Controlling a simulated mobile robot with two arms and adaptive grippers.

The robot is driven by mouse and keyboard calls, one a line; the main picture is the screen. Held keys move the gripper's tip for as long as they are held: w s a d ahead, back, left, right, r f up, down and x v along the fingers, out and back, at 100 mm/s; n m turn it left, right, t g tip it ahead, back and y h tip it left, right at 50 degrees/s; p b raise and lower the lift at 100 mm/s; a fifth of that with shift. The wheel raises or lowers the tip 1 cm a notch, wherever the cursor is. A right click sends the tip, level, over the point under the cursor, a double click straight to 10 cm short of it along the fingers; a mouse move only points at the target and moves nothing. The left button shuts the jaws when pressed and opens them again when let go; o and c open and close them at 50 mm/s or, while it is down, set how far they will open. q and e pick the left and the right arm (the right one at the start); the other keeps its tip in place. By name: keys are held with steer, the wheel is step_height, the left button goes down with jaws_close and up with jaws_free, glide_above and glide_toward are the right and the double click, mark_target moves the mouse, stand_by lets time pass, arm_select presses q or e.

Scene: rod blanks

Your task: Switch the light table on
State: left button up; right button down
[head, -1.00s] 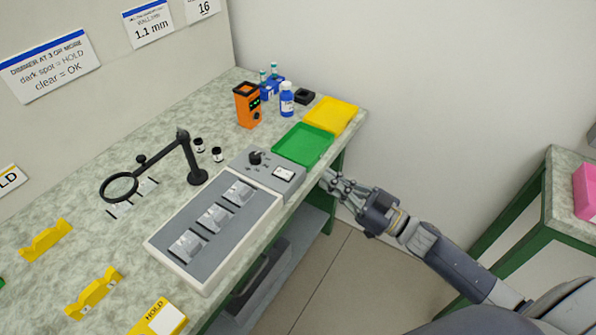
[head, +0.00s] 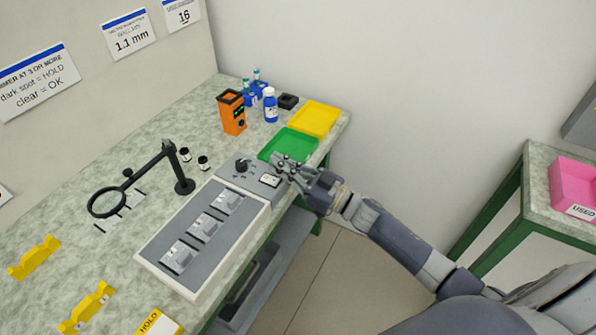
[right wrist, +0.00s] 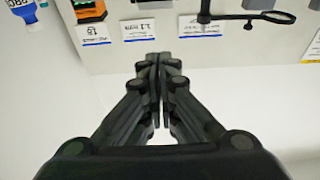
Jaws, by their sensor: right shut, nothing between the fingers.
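The light table (head: 147,253) is a long pale box with a grey top on the bench. Its top looks grey and unlit, and several clear pieces lie on it. At its far end is a grey control box (head: 228,173) with a black knob (head: 242,166) and a white rocker switch (head: 269,181). My right gripper (head: 279,163) is shut and empty, just above and beside the switch at the box's right edge. I cannot tell if it touches the box. The right wrist view shows its closed fingers (right wrist: 159,62). My left gripper is not in view.
A green tray (head: 291,145) and a yellow tray (head: 316,119) lie behind my right gripper. An orange device (head: 232,112), blue bottle (head: 270,105) and magnifier stand (head: 182,184) are on the bench. A pink bin (head: 574,187) stands on another table at right.

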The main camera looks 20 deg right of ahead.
steer(key=f, duration=0.4)
steer(key=shift+s+d, duration=0.25)
steer(key=shift+s, duration=0.1)
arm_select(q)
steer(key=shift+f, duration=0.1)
arm_select(e)
steer(key=shift+f+b, duration=0.35)
steer(key=shift+b, duration=0.25)
steer(key=shift+s+f+t+y+b, duration=0.1)
steer(key=shift+f+t+y+b, duration=0.3)
steer(key=shift+b, duration=0.8)
steer(key=shift+r+p, duration=0.3)
steer(key=shift+p, duration=0.1)
steer(key=shift+r+p, duration=0.55)
steer(key=shift+r, duration=0.05)
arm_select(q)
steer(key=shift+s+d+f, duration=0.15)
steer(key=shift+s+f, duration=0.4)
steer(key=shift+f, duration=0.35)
arm_select(e)
steer(key=r+v, duration=0.1)
steer(key=v, duration=0.8)
steer(key=shift+s+d, duration=0.3)
steer(key=shift+s, duration=0.05)
